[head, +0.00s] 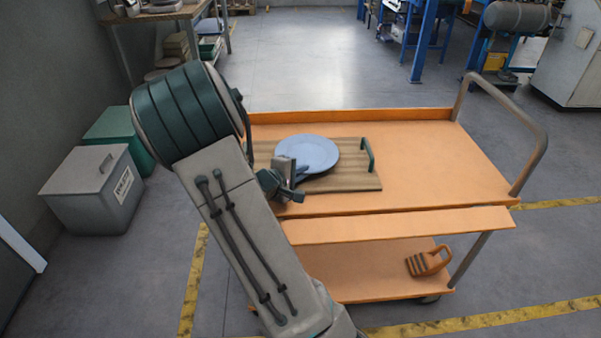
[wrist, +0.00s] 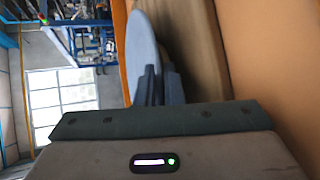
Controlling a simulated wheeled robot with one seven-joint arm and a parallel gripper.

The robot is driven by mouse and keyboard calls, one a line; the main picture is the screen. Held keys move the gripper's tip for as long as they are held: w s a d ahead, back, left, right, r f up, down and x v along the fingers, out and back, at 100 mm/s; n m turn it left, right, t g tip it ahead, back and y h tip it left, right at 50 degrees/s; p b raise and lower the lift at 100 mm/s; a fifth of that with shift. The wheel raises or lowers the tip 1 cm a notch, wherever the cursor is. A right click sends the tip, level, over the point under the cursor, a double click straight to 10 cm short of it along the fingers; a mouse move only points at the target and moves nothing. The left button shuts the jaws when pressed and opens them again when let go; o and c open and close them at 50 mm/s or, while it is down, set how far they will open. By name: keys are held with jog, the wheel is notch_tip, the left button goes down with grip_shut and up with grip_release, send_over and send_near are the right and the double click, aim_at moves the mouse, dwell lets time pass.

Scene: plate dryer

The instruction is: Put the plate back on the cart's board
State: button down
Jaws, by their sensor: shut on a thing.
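A pale blue plate (head: 308,152) is over the wooden board (head: 350,180) on the orange cart (head: 430,160). It looks roughly level, with a dark shadow below its near edge; I cannot tell whether it touches the board. My gripper (head: 298,174) is at the plate's near left edge, shut on its rim. In the wrist view the plate (wrist: 143,45) shows edge-on between the blue-grey fingers (wrist: 157,86), beside the board (wrist: 195,50). The board has a dark green handle at its right end. Its left part is partly hidden behind my arm.
The cart's top is bare to the right of the board. A grey tube handle (head: 535,150) rises at its right end. An orange slotted object (head: 428,262) lies on the lower shelf. Grey (head: 95,190) and green bins stand on the left floor.

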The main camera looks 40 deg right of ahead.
jog(key=shift+f, duration=0.1)
jog(key=c, duration=1.8)
grip_release()
jog(key=shift+r, duration=0.2)
jog(key=p+v, duration=0.1)
jog(key=v, duration=1)
jog(key=shift+s+a, duration=0.1)
jog(key=shift+a, duration=0.15)
jog(key=shift+s+a+r, duration=0.15)
jog(key=s+a+r+m+g+y, duration=0.2)
jog(key=s+a+m+g+y, duration=0.3)
jog(key=s+y, duration=0.6)
jog(key=s+a+r+t, duration=0.1)
jog(key=a, duration=0.2)
jog(key=s+a+r+t+y, duration=0.1)
jog(key=s+a, duration=0.1)
jog(key=a, duration=0.1)
jog(key=s+a+r+t+y, duration=0.1)
jog(key=a, duration=0.2)
jog(key=shift+s+a+r, duration=0.15)
jog(key=shift+s+r, duration=0.1)
jog(key=shift+r, duration=0.1)
